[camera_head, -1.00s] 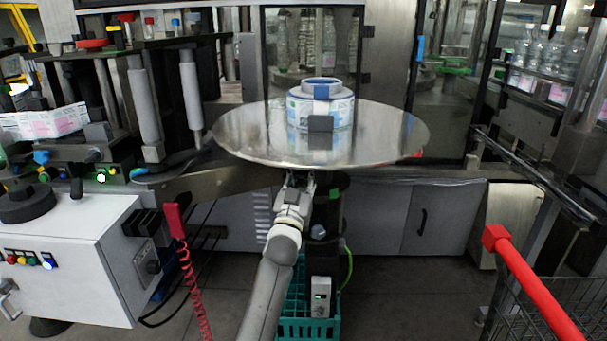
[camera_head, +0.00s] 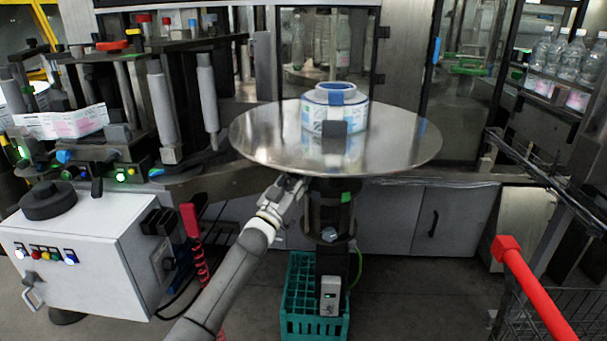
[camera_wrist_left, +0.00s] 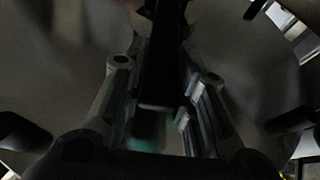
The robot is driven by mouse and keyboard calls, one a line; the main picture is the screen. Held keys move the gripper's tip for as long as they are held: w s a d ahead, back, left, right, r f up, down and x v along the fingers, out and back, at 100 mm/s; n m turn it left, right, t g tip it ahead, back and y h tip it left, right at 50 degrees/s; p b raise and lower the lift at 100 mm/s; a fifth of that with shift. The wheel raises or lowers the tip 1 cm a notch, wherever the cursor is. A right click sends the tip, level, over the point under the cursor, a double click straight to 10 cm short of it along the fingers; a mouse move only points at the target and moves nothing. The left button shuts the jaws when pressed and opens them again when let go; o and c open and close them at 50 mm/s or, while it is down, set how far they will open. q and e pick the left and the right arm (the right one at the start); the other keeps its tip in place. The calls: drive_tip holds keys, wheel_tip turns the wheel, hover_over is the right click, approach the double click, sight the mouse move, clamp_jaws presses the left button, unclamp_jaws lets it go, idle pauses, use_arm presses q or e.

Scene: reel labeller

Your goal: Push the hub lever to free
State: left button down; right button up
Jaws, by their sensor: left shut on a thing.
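The round steel disc (camera_head: 270,150) carries a white and blue label reel (camera_head: 312,115), with a small dark block in front of it. The dark hub column (camera_head: 330,215) stands under the disc. My left gripper (camera_head: 288,184) is just below the disc's front edge, left of the column. In the left wrist view a dark bar, seemingly the hub lever (camera_wrist_left: 162,60), runs between the fingers of my left gripper (camera_wrist_left: 163,85), which is shut on it. That view is dim, and in the head view the gripper hides the lever. My right gripper is not in view.
A green crate (camera_head: 297,322) stands on the floor below the disc. A red-handled wire cart (camera_head: 535,290) is at the right. Floor between the crate and cart is clear.

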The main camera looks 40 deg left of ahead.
use_arm(q)
drive_tip(key=shift+a+r, duration=0.1)
drive_tip(key=c, duration=1.2)
unclamp_jaws()
drive_tip(key=shift+a, duration=0.1)
drive_tip(key=shift+o, duration=0.2)
drive_tip(key=shift+s, duration=0.1)
drive_tip(key=shift+s+f, duration=0.2)
drive_tip(key=shift+f, duration=0.1)
drive_tip(key=v, duration=1.1)
drive_tip(key=shift+s, duration=0.25)
